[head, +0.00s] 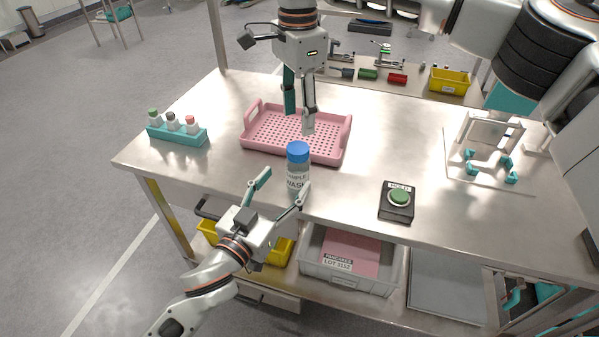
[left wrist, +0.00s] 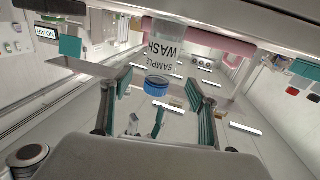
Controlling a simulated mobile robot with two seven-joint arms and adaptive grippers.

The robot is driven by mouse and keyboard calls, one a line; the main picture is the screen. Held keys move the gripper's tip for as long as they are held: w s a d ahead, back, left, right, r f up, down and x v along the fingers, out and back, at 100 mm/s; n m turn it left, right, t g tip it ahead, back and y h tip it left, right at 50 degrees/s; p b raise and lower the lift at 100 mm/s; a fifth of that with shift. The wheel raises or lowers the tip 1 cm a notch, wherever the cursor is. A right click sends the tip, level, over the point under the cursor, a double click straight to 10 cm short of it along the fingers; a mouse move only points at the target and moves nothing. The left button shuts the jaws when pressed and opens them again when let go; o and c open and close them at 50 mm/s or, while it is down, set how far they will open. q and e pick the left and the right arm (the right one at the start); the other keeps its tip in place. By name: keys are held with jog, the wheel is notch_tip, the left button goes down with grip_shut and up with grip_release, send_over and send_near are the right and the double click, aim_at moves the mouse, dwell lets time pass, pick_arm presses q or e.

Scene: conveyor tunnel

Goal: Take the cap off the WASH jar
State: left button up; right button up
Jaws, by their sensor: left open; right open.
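The WASH jar (head: 296,183) stands upright on the metal table near its front edge, with its blue cap (head: 298,151) on. My left gripper (head: 283,185) is open at the table's front edge, its fingers pointing toward the jar; one fingertip overlaps the jar's lower side in the head view. In the left wrist view the jar (left wrist: 163,52) appears upside down, and its cap (left wrist: 158,84) shows between the two open fingers (left wrist: 158,95). Contact cannot be told. My right gripper (head: 299,108) points down, open and empty, over the pink tray behind the jar.
The pink perforated tray (head: 260,147) is empty behind the jar. A teal rack (head: 188,137) with capped tubes stands left. A HOLD button box (head: 396,214) stands right, and a clear-plate fixture (head: 460,174) is farther right. A grey bin (head: 345,272) sits on the lower shelf.

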aim_at(292, 172)
pick_arm(q)
jog(key=x, duration=0.7)
jog(key=shift+w, duration=0.2)
grip_shut()
